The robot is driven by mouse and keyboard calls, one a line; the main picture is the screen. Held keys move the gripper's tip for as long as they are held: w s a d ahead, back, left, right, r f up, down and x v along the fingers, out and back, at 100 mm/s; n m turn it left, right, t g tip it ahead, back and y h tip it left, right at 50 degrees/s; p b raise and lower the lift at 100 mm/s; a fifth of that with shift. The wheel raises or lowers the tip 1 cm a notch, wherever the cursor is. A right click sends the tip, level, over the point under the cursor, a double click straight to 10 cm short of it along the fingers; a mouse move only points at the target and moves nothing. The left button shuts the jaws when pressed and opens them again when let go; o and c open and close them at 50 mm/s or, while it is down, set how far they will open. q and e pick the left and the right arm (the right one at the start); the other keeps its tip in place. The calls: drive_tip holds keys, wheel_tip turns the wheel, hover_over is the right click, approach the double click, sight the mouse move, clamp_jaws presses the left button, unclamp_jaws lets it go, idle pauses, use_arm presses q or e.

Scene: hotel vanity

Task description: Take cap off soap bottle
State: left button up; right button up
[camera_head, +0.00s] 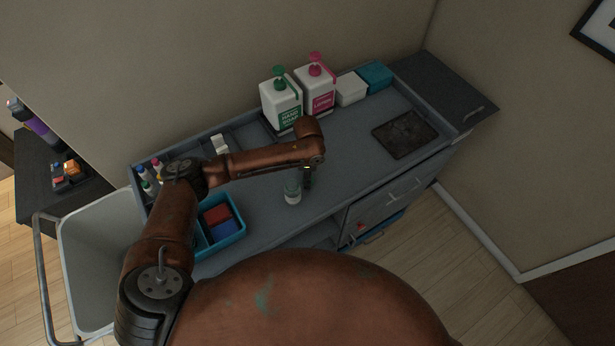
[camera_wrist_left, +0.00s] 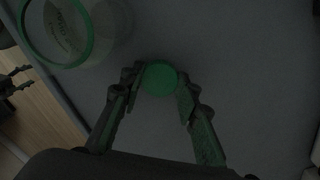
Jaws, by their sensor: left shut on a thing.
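The soap bottle (camera_head: 292,192) is small and clear with a pale label, and stands on the grey vanity top near its front edge. In the left wrist view the bottle (camera_wrist_left: 60,35) is cut off at the upper left, with a green ring around it. My left gripper (camera_head: 307,181) is just right of the bottle. In the wrist view my left gripper (camera_wrist_left: 161,77) is shut on a round green cap (camera_wrist_left: 161,78), held between its fingertips and apart from the bottle. The cap is hard to make out in the head view.
Green and pink pump bottles (camera_head: 283,103) (camera_head: 316,92) stand at the back, beside white and teal boxes (camera_head: 351,89) (camera_head: 376,75). A dark tray (camera_head: 405,135) lies at right, a blue bin (camera_head: 230,229) at left. The top between bottle and tray is clear.

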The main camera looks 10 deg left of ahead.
use_arm(q)
drive_tip(key=o, duration=1.3)
wheel_tip(320, 180, up, 12)
drive_tip(key=shift+r+b, duration=0.15)
drive_tip(key=shift+b, duration=0.5)
